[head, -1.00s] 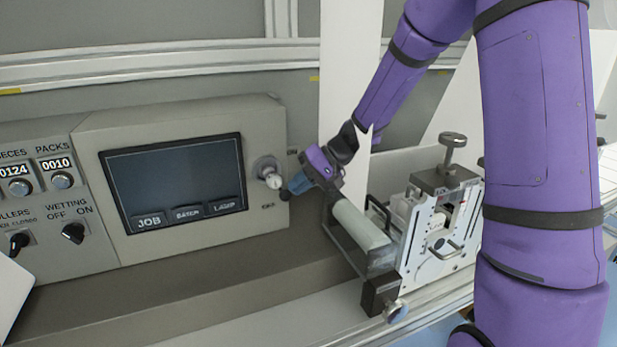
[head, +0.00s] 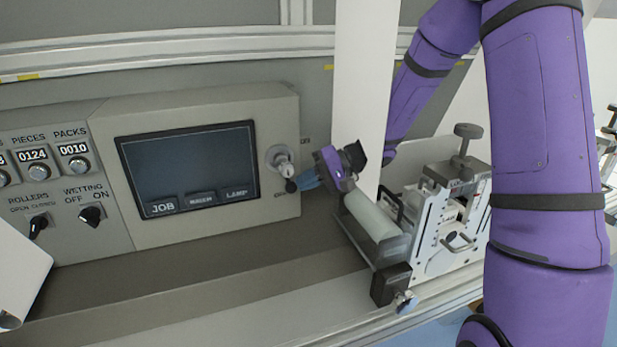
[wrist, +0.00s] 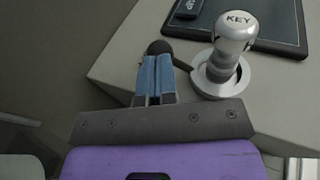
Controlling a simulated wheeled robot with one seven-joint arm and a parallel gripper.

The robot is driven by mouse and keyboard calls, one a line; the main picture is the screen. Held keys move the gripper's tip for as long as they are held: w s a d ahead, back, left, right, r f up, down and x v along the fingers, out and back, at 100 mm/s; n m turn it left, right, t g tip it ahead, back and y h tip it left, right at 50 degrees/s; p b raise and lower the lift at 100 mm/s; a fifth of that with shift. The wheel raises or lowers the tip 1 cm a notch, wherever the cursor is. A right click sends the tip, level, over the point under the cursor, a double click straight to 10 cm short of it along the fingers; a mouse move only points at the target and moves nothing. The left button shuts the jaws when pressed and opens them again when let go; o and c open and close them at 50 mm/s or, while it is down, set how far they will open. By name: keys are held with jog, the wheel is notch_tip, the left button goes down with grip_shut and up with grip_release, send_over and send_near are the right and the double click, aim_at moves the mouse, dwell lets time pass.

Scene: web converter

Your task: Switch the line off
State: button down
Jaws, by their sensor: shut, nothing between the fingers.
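The line's panel has a silver key switch (head: 282,163) at the right of its dark screen (head: 188,167). In the wrist view the switch's silver knob (wrist: 236,32) is marked KEY. A thin black rod with a black ball (wrist: 158,47) reaches left from its base; the ball also shows in the head view (head: 291,186). My gripper (wrist: 155,62) is shut and empty, its blue fingertips right at the ball. I cannot tell whether they touch it. In the head view my gripper (head: 302,182) is just right of the key switch.
Left of the screen are counters, a rollers switch (head: 38,225) and a wetting switch (head: 90,215). A pale roller (head: 372,216) and a metal unit (head: 452,222) stand close at the right. A white web (head: 365,80) hangs behind my gripper. The ledge below the screen is clear.

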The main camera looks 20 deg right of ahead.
jog(key=shift+a+f, duration=0.45)
jog(key=shift+a, duration=0.3)
dwell(0.3)
jog(key=v, duration=1.1)
jog(key=s+a+r+n+g+h, duration=0.1)
jog(key=s+a+r+h, duration=0.2)
jog(key=s, duration=0.4)
jog(key=s+a+r+n+g+h, duration=0.1)
jog(key=s+r+h, duration=0.35)
jog(key=s, duration=0.25)
jog(key=s+d+r+t+h, duration=0.2)
jog(key=s+r, duration=0.1)
jog(key=s, duration=0.3)
jog(key=s+d+r+t+h, duration=0.1)
jog(key=s+r+t+h, duration=0.1)
jog(key=s, duration=0.5)
jog(key=shift+d+r+m+t+h, duration=0.3)
jog(key=shift+d+r+h, duration=0.05)
jog(key=shift+r+h, duration=0.4)
